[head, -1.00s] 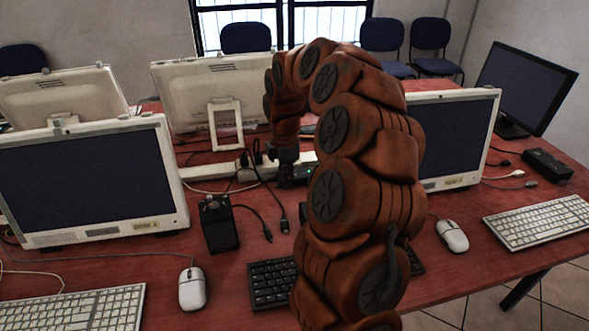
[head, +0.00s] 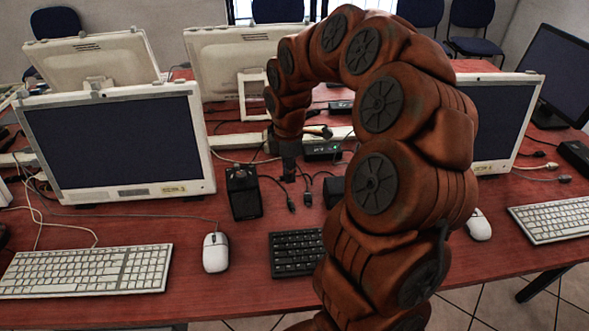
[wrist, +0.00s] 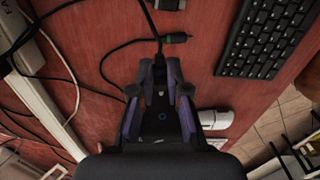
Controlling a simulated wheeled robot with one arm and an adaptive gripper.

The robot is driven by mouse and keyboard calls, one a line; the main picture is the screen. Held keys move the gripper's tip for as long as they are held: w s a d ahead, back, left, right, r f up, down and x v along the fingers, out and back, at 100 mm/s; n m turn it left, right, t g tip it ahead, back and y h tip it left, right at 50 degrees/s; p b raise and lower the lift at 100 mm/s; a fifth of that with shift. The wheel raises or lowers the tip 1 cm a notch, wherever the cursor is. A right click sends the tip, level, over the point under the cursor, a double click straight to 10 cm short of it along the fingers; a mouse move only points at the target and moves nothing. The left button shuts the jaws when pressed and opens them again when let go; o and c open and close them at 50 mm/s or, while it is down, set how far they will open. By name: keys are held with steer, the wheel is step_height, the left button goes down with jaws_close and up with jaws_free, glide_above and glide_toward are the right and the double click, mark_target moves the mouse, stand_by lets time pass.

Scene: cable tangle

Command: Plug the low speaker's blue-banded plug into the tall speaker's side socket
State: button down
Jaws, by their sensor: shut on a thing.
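A black box-shaped speaker (head: 243,193) stands upright left of my arm in the head view. Another dark box (head: 334,190), perhaps the low speaker, is mostly hidden behind my arm. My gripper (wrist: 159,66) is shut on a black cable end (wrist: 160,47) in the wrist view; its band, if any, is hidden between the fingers. A loose plug with a green band (wrist: 178,38) lies just beyond the fingertips. In the head view my gripper (head: 288,172) is right of the upright speaker, close above the table, with dark plugs (head: 291,205) in front. I cannot see the side socket.
A black keyboard (head: 296,252) lies in front of the speakers and a white mouse (head: 215,252) to its left. A white power strip (wrist: 30,85) with several cables runs behind. Monitors (head: 115,145) flank the area.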

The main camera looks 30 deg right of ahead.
steer(key=shift+w+a, duration=0.25)
steer(key=shift+a, duration=0.55)
steer(key=shift+w+a, duration=0.25)
steer(key=shift+a, duration=0.5)
steer(key=shift+w+a+p, duration=0.25)
steer(key=shift+a, duration=0.55)
steer(key=shift+w+a+p, duration=0.25)
steer(key=shift+a, duration=0.55)
stand_by(0.8)
steer(key=c, duration=1.4)
jaws_free()
steer(key=shift+c, duration=0.2)
steer(key=o, duration=0.4)
steer(key=shift+c, duration=0.2)
